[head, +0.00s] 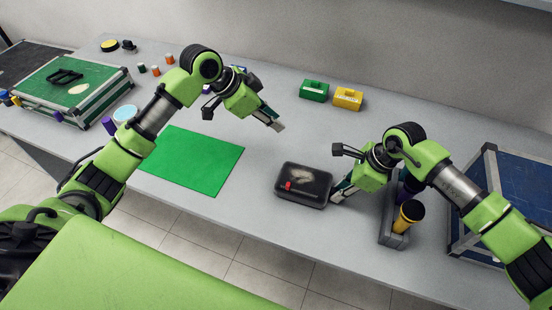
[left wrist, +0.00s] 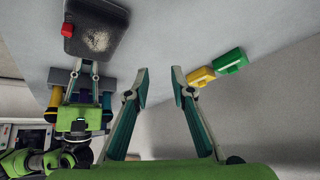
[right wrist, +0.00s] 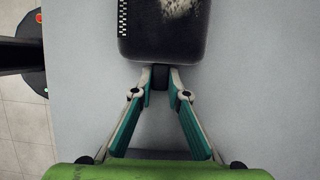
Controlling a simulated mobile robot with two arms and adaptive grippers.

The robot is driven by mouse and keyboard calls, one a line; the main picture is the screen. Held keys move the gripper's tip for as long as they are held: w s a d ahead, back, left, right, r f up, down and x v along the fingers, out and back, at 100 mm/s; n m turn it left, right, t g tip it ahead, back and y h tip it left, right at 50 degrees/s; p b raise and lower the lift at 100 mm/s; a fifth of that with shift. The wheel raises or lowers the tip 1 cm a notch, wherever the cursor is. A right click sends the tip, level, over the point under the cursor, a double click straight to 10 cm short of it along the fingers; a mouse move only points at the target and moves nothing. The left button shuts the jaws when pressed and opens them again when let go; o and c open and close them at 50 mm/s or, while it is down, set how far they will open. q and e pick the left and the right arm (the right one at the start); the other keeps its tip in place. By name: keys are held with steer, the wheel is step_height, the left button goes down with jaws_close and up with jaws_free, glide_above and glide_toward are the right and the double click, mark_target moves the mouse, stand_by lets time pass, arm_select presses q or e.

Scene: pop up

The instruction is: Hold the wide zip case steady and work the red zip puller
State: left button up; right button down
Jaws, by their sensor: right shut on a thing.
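The wide zip case (head: 312,188) is black with a pale worn patch on top and lies on the grey table, front centre. My right gripper (head: 336,196) is at the case's right end. In the right wrist view its fingers (right wrist: 160,84) are shut on a small black tab sticking out from the case (right wrist: 160,45). My left gripper (head: 276,124) is open and empty, above the table, behind and left of the case.
A green mat (head: 190,160) lies left of the case. Green (head: 314,91) and yellow (head: 348,99) boxes stand at the back. Large cases (head: 75,85) (head: 505,190) flank both sides.

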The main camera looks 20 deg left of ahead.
mark_target(287, 184)
arm_select(q)
steer(key=s+d+f+m+g, duration=0.1)
steer(key=s+d+m, duration=0.1)
steer(key=s, duration=0.1)
steer(key=s+d+f+m+g, duration=0.1)
steer(key=s+m+g, duration=0.1)
steer(key=s+m, duration=0.1)
steer(key=s+d+f+m+g+y, duration=0.1)
steer(key=s+d+m+g, duration=0.1)
steer(key=s, duration=0.3)
steer(key=shift+s+d+f+m, duration=0.1)
steer(key=shift+d+m, duration=0.2)
steer(key=x, duration=0.7)
steer(key=shift+c, duration=0.3)
jaws_close()
